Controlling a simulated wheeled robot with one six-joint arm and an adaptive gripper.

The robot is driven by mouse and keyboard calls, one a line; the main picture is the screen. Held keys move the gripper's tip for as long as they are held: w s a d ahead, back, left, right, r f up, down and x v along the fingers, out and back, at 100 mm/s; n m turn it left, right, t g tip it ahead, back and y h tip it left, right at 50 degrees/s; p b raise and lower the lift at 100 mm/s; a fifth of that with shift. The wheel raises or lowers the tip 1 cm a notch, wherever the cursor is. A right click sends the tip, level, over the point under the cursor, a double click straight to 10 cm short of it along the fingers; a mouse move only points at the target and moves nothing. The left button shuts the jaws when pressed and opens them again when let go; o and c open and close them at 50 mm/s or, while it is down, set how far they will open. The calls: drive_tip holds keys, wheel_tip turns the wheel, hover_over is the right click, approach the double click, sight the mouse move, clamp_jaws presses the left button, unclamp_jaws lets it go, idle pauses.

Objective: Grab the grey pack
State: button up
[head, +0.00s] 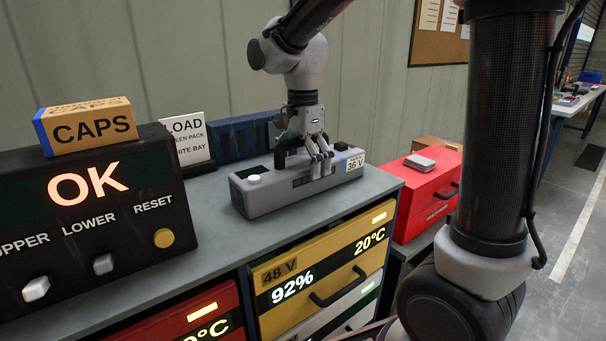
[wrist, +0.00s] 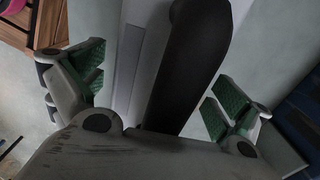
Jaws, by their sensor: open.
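The grey pack (head: 285,196) is a long box lying on the grey bench top. It has a white button at its left end, a black handle on top and a "36 V" label at its right end. My gripper (head: 321,168) is over the pack's right half, pointing down, with its fingers at the handle. In the wrist view, the open green-padded fingers of my gripper (wrist: 152,88) stand apart on both sides of the dark handle (wrist: 192,65). Whether any pad touches is not clear. My gripper hides part of the pack's top.
A black "OK" panel (head: 95,225) with a "CAPS" box (head: 86,126) on it stands left. A sign (head: 187,138) and a dark blue crate (head: 238,138) stand behind. A red cabinet (head: 428,190) is right. Yellow and red drawers are below the bench top.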

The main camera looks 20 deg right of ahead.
drive_tip(key=shift+f, duration=0.35)
drive_tip(key=c, duration=1.9)
drive_tip(key=shift+r, duration=0.1)
drive_tip(key=shift+c, duration=0.9)
drive_tip(key=shift+w+r, duration=0.1)
